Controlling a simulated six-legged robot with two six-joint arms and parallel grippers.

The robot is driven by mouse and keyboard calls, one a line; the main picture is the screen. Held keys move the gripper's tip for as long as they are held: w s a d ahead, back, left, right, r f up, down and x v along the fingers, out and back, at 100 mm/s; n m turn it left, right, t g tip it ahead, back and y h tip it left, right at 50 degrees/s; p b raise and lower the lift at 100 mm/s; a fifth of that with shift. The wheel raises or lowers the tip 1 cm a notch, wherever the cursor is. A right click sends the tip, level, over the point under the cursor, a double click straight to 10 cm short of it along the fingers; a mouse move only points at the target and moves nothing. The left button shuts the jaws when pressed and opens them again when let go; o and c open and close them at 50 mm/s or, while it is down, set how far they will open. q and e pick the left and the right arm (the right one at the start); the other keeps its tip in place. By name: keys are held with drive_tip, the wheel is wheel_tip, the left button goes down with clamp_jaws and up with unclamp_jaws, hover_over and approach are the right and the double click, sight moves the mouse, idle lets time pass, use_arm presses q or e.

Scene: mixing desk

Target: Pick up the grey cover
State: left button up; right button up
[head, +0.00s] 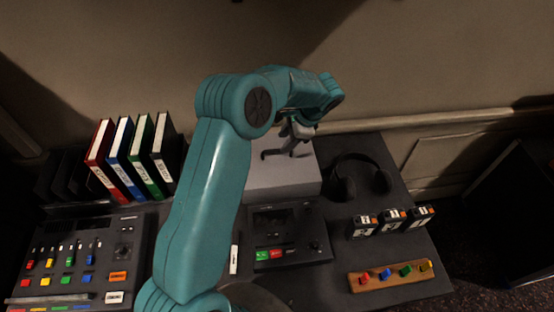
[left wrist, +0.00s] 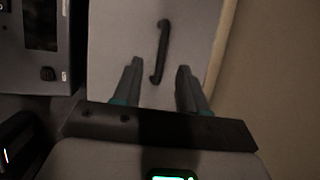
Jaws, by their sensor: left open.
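The grey cover (head: 272,178) is a box-like shape standing at the back of the desk, partly hidden behind my left arm in the head view. In the left wrist view the cover (left wrist: 115,30) fills the middle, with a dark bar handle (left wrist: 161,50) on its top. My left gripper (head: 291,142) is over the cover's top. It is open, and its fingers (left wrist: 158,82) point toward the handle, with the handle's near end between them in the picture. I cannot tell whether they touch it. My right gripper is not in view.
A black device (head: 318,226) stands just in front of the cover, and headphones (head: 360,178) lie to its right. Several binders (head: 137,158) stand at the left behind a mixing console (head: 75,255). The wall (head: 420,60) is close behind the cover.

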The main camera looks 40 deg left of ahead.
sight(276, 150)
use_arm(q)
drive_tip(key=shift+s+a+f, duration=0.15)
drive_tip(key=shift+a+f, duration=0.05)
drive_tip(key=shift+f, duration=0.35)
drive_tip(key=p+x, duration=0.1)
drive_tip(key=x, duration=0.4)
drive_tip(key=shift+a+p, duration=0.25)
drive_tip(key=shift+p, duration=0.15)
drive_tip(key=shift+d+r, duration=0.1)
clamp_jaws()
idle(0.5)
